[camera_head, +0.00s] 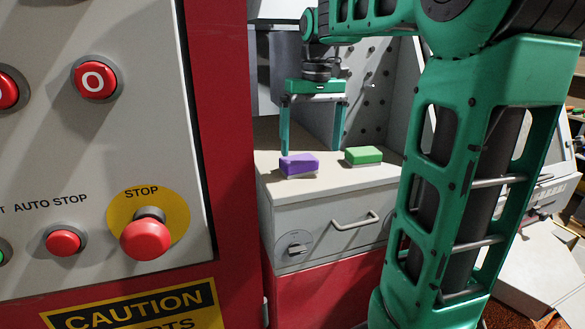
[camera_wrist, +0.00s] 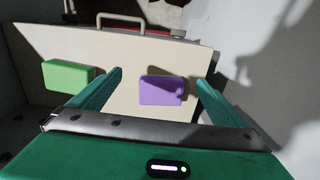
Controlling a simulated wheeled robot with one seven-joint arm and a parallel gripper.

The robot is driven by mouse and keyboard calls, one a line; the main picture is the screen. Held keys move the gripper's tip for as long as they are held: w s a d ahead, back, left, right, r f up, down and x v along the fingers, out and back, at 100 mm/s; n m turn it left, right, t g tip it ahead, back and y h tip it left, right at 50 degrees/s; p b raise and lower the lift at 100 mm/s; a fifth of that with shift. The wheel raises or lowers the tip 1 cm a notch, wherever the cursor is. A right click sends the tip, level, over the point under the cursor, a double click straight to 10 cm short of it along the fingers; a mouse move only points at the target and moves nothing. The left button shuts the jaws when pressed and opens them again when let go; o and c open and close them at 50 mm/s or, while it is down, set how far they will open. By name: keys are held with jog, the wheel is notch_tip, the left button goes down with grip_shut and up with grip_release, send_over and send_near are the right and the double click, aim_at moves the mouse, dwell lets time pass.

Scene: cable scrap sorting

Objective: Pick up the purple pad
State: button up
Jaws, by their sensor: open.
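The purple pad (camera_head: 299,164) lies flat on the pale top of a drawer cabinet in the head view, near its left front edge. In the wrist view the purple pad (camera_wrist: 162,90) lies between and beyond my two fingertips, with a gap on each side. My gripper (camera_head: 312,152) is open and empty, pointing down over the cabinet top; in the wrist view its fingers (camera_wrist: 158,78) spread wide on both sides of the pad. In the head view the left finger reaches down close behind the pad. I cannot tell the exact height of the fingertips.
A green pad (camera_head: 363,155) lies right of the purple pad in the head view; in the wrist view this green pad (camera_wrist: 68,76) is outside the left finger. The cabinet top (camera_head: 330,180) is otherwise clear. A perforated panel (camera_head: 375,85) stands behind. A control panel (camera_head: 110,190) fills the left.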

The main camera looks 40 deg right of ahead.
aim_at(298, 158)
jog(key=shift+n, duration=0.5)
jog(key=w+r, duration=0.2)
jog(key=w, duration=0.1)
jog(key=w+r, duration=0.1)
jog(key=w, duration=0.1)
jog(key=shift+w+d, duration=0.15)
jog(key=shift+w+f, duration=0.1)
jog(key=shift+f, duration=5.05)
jog(key=c, duration=1.2)
